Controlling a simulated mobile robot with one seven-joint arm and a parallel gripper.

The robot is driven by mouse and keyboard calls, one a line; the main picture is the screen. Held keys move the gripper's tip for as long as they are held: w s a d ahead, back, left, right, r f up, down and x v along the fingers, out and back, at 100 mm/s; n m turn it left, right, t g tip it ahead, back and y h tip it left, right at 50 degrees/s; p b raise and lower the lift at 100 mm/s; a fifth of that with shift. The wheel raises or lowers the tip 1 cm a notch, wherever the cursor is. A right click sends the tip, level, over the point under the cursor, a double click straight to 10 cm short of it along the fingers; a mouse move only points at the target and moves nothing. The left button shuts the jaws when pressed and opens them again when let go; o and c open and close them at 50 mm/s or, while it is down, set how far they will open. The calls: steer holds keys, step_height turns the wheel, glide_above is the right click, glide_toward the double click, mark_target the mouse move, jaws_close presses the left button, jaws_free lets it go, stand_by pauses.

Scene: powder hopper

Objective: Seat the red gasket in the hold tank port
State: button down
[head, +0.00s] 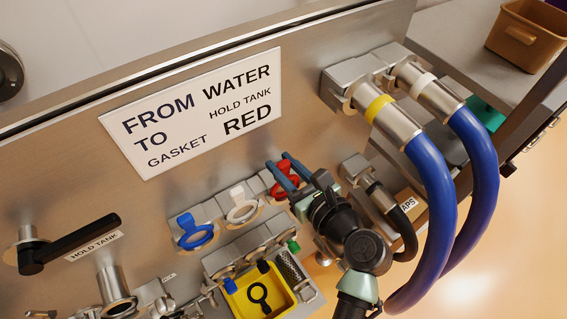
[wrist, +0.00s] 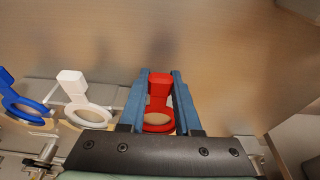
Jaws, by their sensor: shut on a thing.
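The red gasket (wrist: 159,86) is a ring with a square tab. In the wrist view its tab stands between the two blue fingers of my gripper (wrist: 158,78), which are shut on it. In the head view the red gasket (head: 287,178) shows partly behind my gripper (head: 283,172), at the right end of the gasket rack (head: 213,211). I cannot tell whether it still touches the rack. The hold tank port (head: 117,305) seems to be the steel pipe opening at the lower left, below the black handle (head: 75,242) labelled HOLD TANK.
A blue gasket (head: 194,232) and a white gasket (head: 242,205) sit on the rack left of the red one. A yellow tray (head: 262,292) holds a black ring-shaped tool. Two blue hoses (head: 433,190) hang at the right. A sign (head: 197,112) reads FROM WATER TO HOLD TANK, GASKET RED.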

steer(key=shift+r+p, duration=2.25)
steer(key=shift+p, duration=0.15)
steer(key=s+d+p, duration=0.2)
steer(key=s+d, duration=0.3)
steer(key=s, duration=0.2)
steer(key=shift+s+d+p, duration=0.15)
steer(key=shift+s+p, duration=0.05)
steer(key=shift+p, duration=0.2)
steer(key=shift+f, duration=0.1)
